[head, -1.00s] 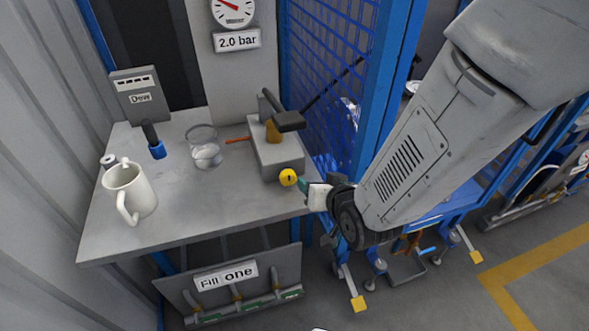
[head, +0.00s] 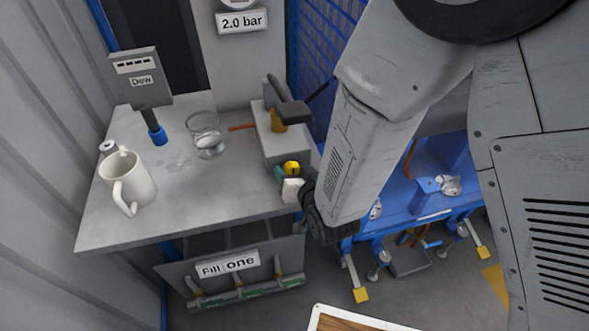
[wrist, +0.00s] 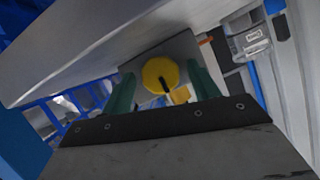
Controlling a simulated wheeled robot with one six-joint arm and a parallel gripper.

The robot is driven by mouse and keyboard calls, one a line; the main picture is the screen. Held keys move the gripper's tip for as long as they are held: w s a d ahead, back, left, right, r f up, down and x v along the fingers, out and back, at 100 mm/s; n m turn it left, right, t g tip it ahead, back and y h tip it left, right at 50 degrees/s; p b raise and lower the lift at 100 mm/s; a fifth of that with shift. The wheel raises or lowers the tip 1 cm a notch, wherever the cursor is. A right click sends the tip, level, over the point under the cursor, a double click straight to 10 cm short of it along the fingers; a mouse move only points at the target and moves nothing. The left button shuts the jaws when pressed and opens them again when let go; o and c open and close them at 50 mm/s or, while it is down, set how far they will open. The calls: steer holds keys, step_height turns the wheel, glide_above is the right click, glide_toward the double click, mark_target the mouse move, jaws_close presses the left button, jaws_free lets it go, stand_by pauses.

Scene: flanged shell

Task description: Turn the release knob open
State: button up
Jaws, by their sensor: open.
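The yellow round release knob (head: 291,168) is on the front of a grey block (head: 284,146) at the right end of the table. In the wrist view the knob (wrist: 161,75) shows a dark slot-like mark on its face, slanting down to the right. My gripper (head: 286,174) is at the knob, coming from the front right. In the wrist view its two green fingers (wrist: 163,92) stand apart, one on each side of the knob. I cannot tell whether they touch it.
A white mug (head: 128,183), a clear glass (head: 206,137) and a grey box marked "Dew" (head: 142,80) stand on the grey table (head: 190,215). A black-handled lever (head: 290,108) tops the block. Below is a panel labelled "Fill one" (head: 228,264). Blue mesh (head: 312,50) stands behind.

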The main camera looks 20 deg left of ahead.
steer(key=c, duration=1)
steer(key=shift+o, duration=0.2)
steer(key=n+h, duration=0.1)
steer(key=n+t+h, duration=0.1)
steer(key=n, duration=0.1)
steer(key=shift+s+a, duration=0.15)
steer(key=shift+a, duration=0.1)
steer(key=n+t+h, duration=0.1)
steer(key=n, duration=0.1)
steer(key=n+h, duration=0.1)
steer(key=shift+f+n+t, duration=0.1)
steer(key=shift+n+t, duration=0.3)
